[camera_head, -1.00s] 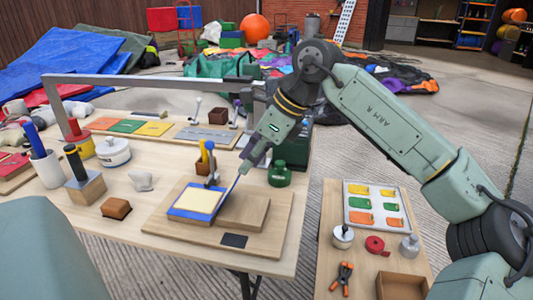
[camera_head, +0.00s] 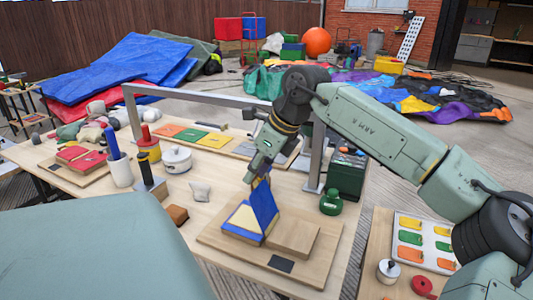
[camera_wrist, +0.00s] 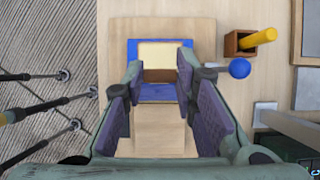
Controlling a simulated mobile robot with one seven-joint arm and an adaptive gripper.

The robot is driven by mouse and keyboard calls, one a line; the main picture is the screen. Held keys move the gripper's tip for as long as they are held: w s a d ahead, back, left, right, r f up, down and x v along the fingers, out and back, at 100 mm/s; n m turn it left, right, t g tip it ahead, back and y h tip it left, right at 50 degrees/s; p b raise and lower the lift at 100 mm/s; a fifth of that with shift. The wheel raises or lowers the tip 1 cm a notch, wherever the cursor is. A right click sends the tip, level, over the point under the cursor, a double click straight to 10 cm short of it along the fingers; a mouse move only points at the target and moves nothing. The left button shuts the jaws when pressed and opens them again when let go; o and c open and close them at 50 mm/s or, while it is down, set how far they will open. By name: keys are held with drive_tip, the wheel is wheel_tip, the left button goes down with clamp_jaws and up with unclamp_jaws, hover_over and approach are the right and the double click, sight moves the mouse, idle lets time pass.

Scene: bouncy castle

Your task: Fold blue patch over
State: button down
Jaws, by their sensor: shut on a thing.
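The blue patch (camera_head: 264,206) has a cream middle (camera_head: 243,218) and rests partly on a raised block on the wooden board (camera_head: 325,258). Its right part is pulled up into a steep blue flap. My gripper (camera_head: 258,181) is shut on the top of this flap, above the board. In the wrist view, the blue patch (camera_wrist: 155,92) and its cream middle show between the fingers of my gripper (camera_wrist: 160,78). The exact grip on the edge is hard to see. A bare wooden block (camera_head: 294,237) sits right of the patch.
A grey metal frame (camera_head: 315,155) spans behind the board. A small wooden holder with a yellow-handled tool (camera_wrist: 258,38) stands near the gripper in the wrist view.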

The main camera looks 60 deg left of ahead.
drive_tip(key=shift+s+a, duration=0.4)
drive_tip(key=shift+a, duration=0.2)
drive_tip(key=c, duration=1.6)
unclamp_jaws()
drive_tip(key=o, duration=0.3)
drive_tip(key=shift+f, duration=0.1)
drive_tip(key=shift+w+d, duration=0.1)
drive_tip(key=v, duration=1.2)
